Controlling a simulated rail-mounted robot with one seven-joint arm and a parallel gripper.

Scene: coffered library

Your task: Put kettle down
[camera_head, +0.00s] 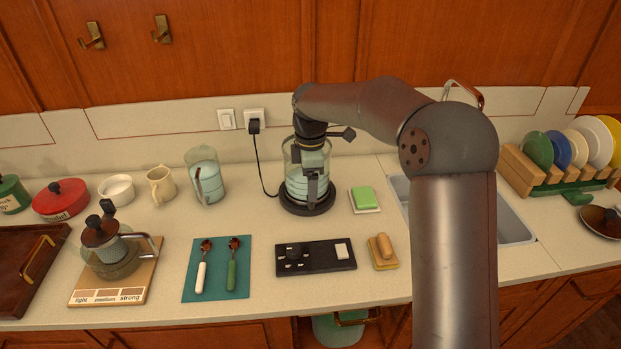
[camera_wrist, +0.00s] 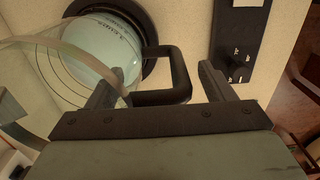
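The clear glass kettle (camera_head: 295,180) stands upright on its round black base (camera_head: 300,208) near the wall, with pale liquid inside. In the wrist view the kettle (camera_wrist: 90,55) is at the upper left, and its black handle (camera_wrist: 182,72) reaches between my fingers. My gripper (camera_head: 314,185) is beside the kettle's front right at handle height. In the wrist view my gripper (camera_wrist: 155,82) is open, with a wide gap between its fingers around the handle. The far side of the kettle and its lid are partly hidden by my wrist.
A black cord runs from the base to a wall plug (camera_head: 254,127). A glass measuring jug (camera_head: 207,180) stands left of the kettle, and a green sponge (camera_head: 363,196) lies right. A black switch panel (camera_head: 316,258) is in front. The sink (camera_head: 515,225) is further right.

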